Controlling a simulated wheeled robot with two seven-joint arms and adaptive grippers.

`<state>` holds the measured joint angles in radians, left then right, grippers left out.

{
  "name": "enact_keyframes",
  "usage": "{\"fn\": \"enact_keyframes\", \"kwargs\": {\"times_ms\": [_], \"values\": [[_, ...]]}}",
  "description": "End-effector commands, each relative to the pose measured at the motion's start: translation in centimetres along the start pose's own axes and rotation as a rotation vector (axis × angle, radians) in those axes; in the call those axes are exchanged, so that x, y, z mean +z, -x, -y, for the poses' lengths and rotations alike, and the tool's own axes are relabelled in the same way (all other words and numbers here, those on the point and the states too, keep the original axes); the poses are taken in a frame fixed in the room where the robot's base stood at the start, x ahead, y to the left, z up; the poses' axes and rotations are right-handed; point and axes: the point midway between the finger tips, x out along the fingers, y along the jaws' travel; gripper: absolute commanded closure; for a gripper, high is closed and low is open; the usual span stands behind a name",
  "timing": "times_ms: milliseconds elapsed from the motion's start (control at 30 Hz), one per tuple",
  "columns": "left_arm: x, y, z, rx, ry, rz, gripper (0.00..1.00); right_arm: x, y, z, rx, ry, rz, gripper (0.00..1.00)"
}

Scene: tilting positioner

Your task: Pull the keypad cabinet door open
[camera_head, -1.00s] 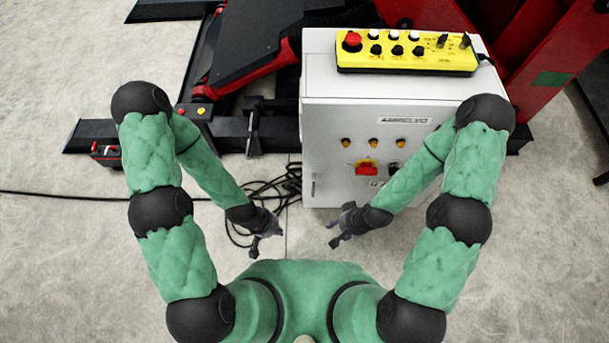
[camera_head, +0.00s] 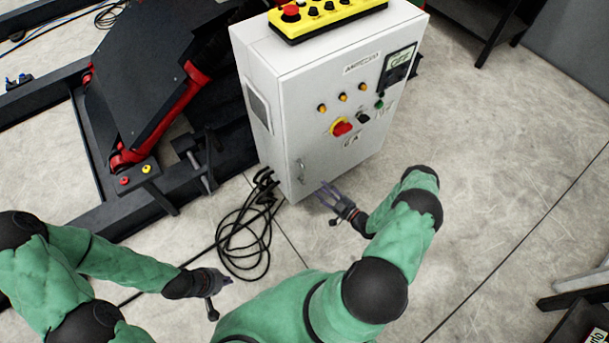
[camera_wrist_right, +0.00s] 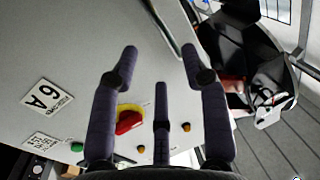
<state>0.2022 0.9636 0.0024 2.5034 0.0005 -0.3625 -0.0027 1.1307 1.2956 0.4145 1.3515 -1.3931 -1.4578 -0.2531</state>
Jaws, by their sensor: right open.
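The white keypad cabinet (camera_head: 330,100) stands on the floor in the head view, its front door (camera_head: 340,140) closed. A slim door handle (camera_head: 301,170) is at the door's lower left. The door carries a red and yellow rotary switch (camera_head: 342,127), which also shows in the right wrist view (camera_wrist_right: 129,121). My right gripper (camera_head: 331,196) is open and empty, just in front of the door's lower left, near the handle but apart from it. Its spread fingers (camera_wrist_right: 160,70) show in the wrist view against the door. My left gripper (camera_head: 213,292) hangs low at the left, away from the cabinet; its jaw state is unclear.
A yellow button pendant (camera_head: 325,14) lies on the cabinet top. Coiled black cables (camera_head: 243,240) lie on the floor left of the cabinet. A black and red positioner (camera_head: 150,90) stands at the left. The floor (camera_head: 490,150) right of the cabinet is clear.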

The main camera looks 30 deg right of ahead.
Motion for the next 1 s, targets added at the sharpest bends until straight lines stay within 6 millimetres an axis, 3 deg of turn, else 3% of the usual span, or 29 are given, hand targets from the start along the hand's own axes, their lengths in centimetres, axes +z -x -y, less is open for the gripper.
{"fn": "enact_keyframes", "kwargs": {"times_ms": [167, 633, 1000], "values": [[0.0, -0.5, 0.2, 0.000, 0.000, 0.001, 1.00, 0.0, -1.3, 0.1, -0.007, 0.007, -0.010, 0.54], [-0.1, -2.5, 0.9, 0.000, 0.001, 0.000, 1.00, 0.1, -9.0, 0.1, -0.006, 0.005, -0.008, 0.54], [-0.1, -2.8, 1.0, 0.000, 0.000, 0.000, 1.00, -0.1, -10.6, 0.0, -0.003, 0.004, -0.007, 0.54]]}}
